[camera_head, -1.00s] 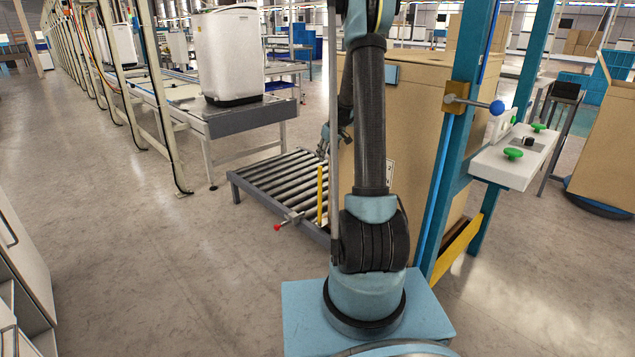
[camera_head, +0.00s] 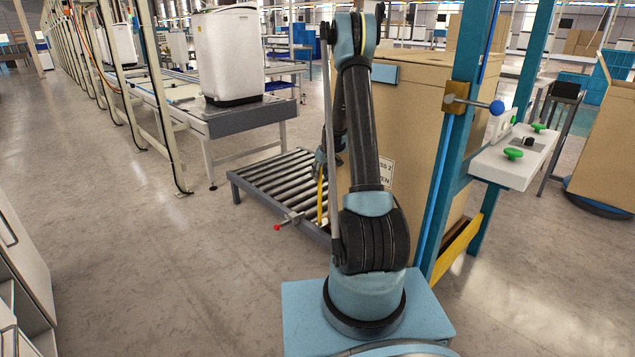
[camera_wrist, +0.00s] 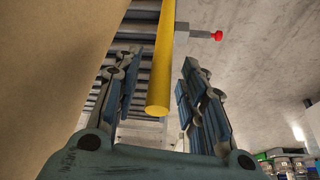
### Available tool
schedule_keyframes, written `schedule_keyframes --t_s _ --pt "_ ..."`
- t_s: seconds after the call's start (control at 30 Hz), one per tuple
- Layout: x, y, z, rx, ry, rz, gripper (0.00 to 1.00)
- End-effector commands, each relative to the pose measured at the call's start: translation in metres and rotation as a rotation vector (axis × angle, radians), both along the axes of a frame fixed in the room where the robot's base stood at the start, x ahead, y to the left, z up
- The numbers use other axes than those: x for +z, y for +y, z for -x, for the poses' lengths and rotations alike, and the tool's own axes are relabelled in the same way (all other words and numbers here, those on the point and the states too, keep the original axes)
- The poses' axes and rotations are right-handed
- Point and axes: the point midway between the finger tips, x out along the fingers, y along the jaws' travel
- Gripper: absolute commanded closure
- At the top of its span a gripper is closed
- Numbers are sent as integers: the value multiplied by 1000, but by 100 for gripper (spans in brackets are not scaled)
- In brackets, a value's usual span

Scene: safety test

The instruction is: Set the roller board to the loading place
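The roller board (camera_head: 270,180) is a low dark frame with several grey rollers. It stands on the floor left of a large cardboard box (camera_head: 412,120). A yellow upright bar (camera_head: 321,200) rises at its near side, by a red-knobbed lever (camera_head: 278,227). My gripper (camera_head: 321,160) is at the top of this bar, beside the box. In the wrist view my gripper (camera_wrist: 158,80) is open. The yellow bar (camera_wrist: 160,60) shows between its fingers with gaps on both sides; I cannot tell how deep it sits. The rollers' far right end is hidden behind my arm and the box.
A table (camera_head: 250,119) with a white appliance tub (camera_head: 230,55) stands behind the roller board. A blue post (camera_head: 455,140) with a white control shelf (camera_head: 515,160) is right of my arm. The floor (camera_head: 130,240) at left is clear.

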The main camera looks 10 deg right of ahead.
Motion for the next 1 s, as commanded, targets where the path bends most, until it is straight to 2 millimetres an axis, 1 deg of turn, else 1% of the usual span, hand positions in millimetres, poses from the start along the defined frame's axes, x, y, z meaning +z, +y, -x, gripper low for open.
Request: schedule_keyframes --t_s 0.03,0.1,0.33,0.5,0.77,0.87,0.9,0.93,1.0 --pt "-7 1 -3 1 0 0 62" --pt "-15 3 -5 1 0 0 62" --pt "-34 6 -13 1 0 0 62" --pt "-40 7 -14 1 0 0 62" --pt "-40 7 -15 1 0 0 62" --pt "-40 7 -15 0 0 0 82" --pt "-40 7 -15 0 0 0 91" --pt "-40 7 -15 0 0 0 98" --pt "-40 7 -15 0 0 0 100"
